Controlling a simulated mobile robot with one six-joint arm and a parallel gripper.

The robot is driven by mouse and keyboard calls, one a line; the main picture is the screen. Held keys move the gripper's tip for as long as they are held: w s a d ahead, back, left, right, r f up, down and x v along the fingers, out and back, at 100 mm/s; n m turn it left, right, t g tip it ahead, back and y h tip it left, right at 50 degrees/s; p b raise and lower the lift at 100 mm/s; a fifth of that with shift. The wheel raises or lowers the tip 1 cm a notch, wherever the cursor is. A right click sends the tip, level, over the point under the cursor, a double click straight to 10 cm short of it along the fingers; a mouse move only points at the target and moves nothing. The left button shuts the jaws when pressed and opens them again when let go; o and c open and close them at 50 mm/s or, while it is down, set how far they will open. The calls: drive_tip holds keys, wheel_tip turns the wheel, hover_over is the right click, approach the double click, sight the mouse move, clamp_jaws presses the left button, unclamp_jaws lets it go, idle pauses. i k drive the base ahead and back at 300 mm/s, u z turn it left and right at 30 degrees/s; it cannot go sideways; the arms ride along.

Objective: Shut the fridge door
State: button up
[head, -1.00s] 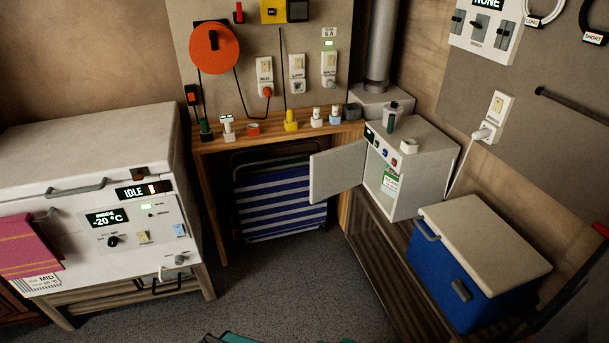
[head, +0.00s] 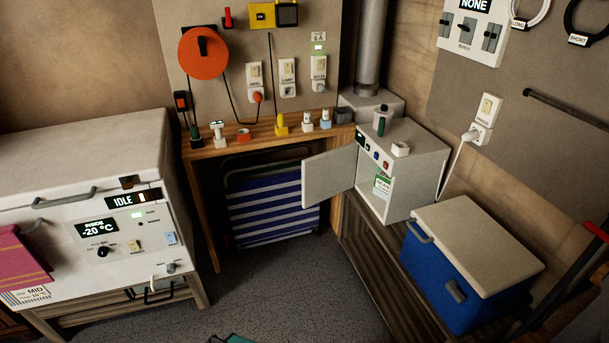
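The small grey fridge (head: 418,178) stands on a wooden bench at the right of the head view, below the grey flue pipe. Its door (head: 329,177) is open and swings out to the left from the front.
A blue cool box (head: 462,270) with a beige lid stands in front of the fridge. A white chest freezer (head: 85,190) fills the left. A blue-striped folded chair (head: 272,205) leans behind the door. Grey floor (head: 290,290) is clear between them.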

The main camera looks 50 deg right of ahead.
sight(325, 175)
drive_tip(key=i, duration=0.9)
drive_tip(key=u, duration=0.05)
